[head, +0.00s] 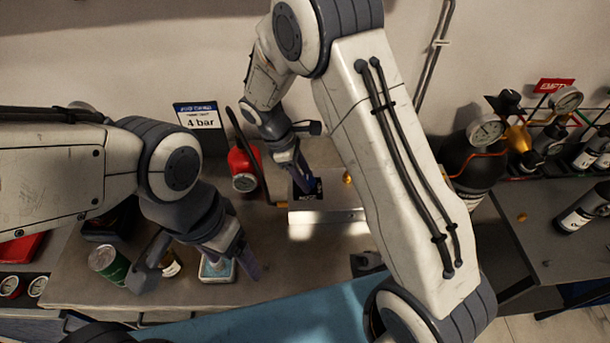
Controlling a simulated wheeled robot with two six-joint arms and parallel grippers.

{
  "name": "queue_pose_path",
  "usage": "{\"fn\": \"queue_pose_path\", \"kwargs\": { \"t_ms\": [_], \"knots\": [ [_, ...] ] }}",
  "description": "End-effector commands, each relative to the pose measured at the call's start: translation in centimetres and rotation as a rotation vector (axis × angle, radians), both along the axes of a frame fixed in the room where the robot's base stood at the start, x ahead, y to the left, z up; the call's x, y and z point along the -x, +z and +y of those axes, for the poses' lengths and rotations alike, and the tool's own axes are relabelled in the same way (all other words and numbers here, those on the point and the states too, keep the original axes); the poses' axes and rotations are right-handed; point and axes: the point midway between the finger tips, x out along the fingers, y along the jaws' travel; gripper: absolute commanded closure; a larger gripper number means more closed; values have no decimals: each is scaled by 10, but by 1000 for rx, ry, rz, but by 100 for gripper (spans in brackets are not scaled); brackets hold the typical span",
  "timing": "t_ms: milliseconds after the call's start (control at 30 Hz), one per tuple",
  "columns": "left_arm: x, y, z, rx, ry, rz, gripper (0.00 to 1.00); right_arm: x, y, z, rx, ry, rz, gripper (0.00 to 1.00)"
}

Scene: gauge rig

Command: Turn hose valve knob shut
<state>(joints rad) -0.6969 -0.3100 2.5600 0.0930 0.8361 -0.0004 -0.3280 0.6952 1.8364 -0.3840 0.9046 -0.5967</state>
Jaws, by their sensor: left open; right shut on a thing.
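My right gripper (304,182) reaches down at the back middle of the bench, at a metal block (330,216). It is shut on what looks like the hose valve knob, mostly hidden by the fingers and a dark part (314,190) around them. How far the knob is turned cannot be seen. A dark hose (250,148) runs down to a brass fitting (281,204) at the block's left. Another brass piece (347,178) shows at its right. My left gripper (240,262) is open, low over the front of the bench, beside a small pale blue-topped block (217,268).
A red item with a gauge (244,172) stands left of the block. A "4 bar" sign (199,122) is behind. A green can (109,263) stands at the left. Dark bottles and gauges (486,130) crowd the right. My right arm covers much of the middle.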

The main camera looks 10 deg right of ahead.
Motion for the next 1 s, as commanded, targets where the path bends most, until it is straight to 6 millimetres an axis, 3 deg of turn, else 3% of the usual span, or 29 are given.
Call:
{"fn": "queue_pose_path", "kwargs": {
  "t_ms": [367, 1000],
  "knots": [
    [0, 10, 0, 0, 0, 0, 20, -2, 2, -1, 0, -166, 1, 100],
    [0, 30, 0, 0, 1, 0, 20, -5, 2, -4, 0, -764, 0, 100]
  ]
}}
